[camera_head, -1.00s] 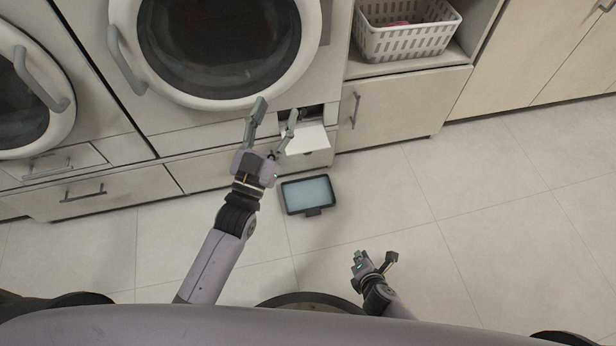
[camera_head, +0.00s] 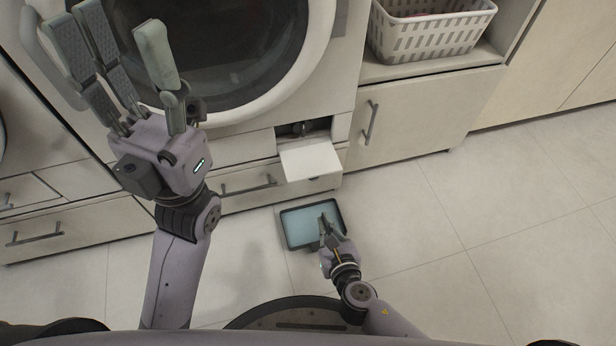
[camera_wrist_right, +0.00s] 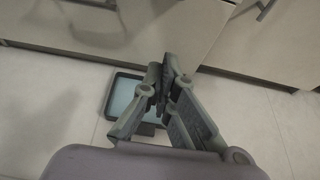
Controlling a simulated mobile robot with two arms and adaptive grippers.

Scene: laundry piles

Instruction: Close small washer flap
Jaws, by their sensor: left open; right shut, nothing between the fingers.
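The small washer flap (camera_head: 311,160) is a white panel low on the washer's front, at its right side. It is folded down and open, and a dark recess (camera_head: 304,129) with a fitting shows behind it. My left gripper (camera_head: 124,50) is open and empty, raised in front of the washer door, to the left of the flap. My right gripper (camera_head: 326,221) is shut and empty, below the flap in the head view and in front of the tablet. Its closed fingers (camera_wrist_right: 165,75) also show in the right wrist view.
A dark-framed tablet (camera_head: 296,223) lies on the floor below the flap. The round washer door (camera_head: 322,40) is shut. A drawer with a handle (camera_head: 248,187) is under the washer. A white basket (camera_head: 432,35) sits in a shelf at right. The floor at right is clear.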

